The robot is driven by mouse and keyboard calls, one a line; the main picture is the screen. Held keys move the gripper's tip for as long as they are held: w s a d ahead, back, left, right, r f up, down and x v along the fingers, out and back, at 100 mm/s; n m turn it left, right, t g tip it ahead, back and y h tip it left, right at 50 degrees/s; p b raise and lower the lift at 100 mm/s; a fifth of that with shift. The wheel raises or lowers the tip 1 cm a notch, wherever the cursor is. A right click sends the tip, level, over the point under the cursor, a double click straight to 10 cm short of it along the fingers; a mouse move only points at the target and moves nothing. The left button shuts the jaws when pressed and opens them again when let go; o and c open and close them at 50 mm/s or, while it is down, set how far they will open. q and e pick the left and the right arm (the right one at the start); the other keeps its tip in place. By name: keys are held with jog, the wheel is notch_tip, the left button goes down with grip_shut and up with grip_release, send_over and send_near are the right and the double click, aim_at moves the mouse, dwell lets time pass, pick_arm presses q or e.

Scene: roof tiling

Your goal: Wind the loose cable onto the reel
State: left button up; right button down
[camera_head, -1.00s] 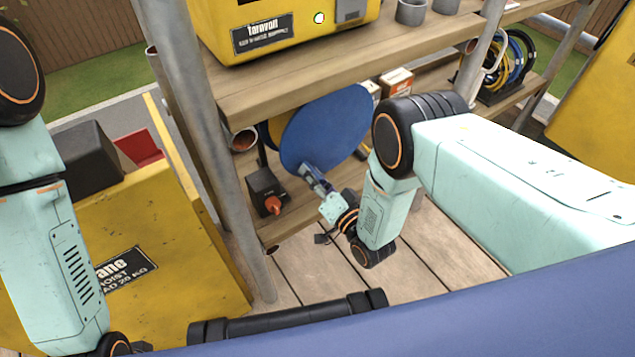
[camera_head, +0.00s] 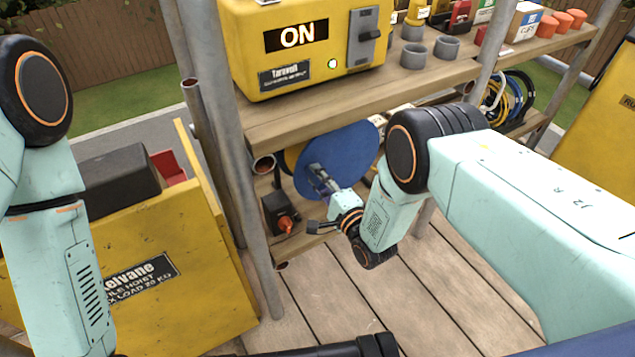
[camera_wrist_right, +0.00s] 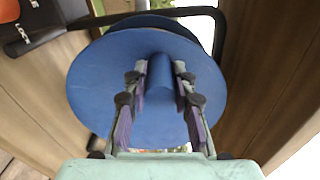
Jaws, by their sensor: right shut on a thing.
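The reel (camera_head: 348,150) shows as a blue disc on the lower shelf. It also fills the middle of the right wrist view (camera_wrist_right: 90,92). A blue round handle (camera_wrist_right: 160,78) stands out from its face. My right gripper (camera_head: 314,176) is shut on this handle, with one finger on each side in the wrist view (camera_wrist_right: 159,90). A yellow-orange part (camera_head: 291,157) shows behind the disc's left edge; I cannot tell whether it is cable. The loose cable cannot be made out.
A yellow box (camera_head: 260,62) reading "ON" stands on the upper shelf (camera_head: 300,112). A grey post (camera_head: 240,190) and a yellow hoist (camera_head: 195,270) stand left. Coiled cables (camera_head: 520,95) hang at right.

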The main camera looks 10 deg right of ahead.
aim_at(335, 138)
jog(key=r+m, duration=0.1)
jog(key=d+r+m+p, duration=0.1)
jog(key=r+m, duration=0.1)
jog(key=m, duration=0.1)
jog(key=shift+w+d+p, duration=0.3)
jog(key=shift+d+p, duration=0.05)
jog(key=shift+p, duration=0.05)
jog(key=shift+w+d+r+m, duration=0.25)
jog(key=shift+d+r+m, duration=0.25)
jog(key=shift+m, duration=0.4)
jog(key=shift+w+d+r+m+p, duration=0.2)
jog(key=shift+d+r+m+p, duration=0.25)
jog(key=shift+m, duration=0.35)
jog(key=shift+w+d+r, duration=0.2)
jog(key=shift+d+r, duration=0.05)
jog(key=shift+d, duration=0.25)
jog(key=shift+w+d+r, duration=0.25)
jog(key=shift+d, duration=0.25)
jog(key=shift+w+d+r, duration=0.2)
jog(key=shift+d+r, duration=0.05)
jog(key=shift+d, duration=0.25)
jog(key=c, duration=1.1)
grip_release()
jog(key=v, duration=1.2)
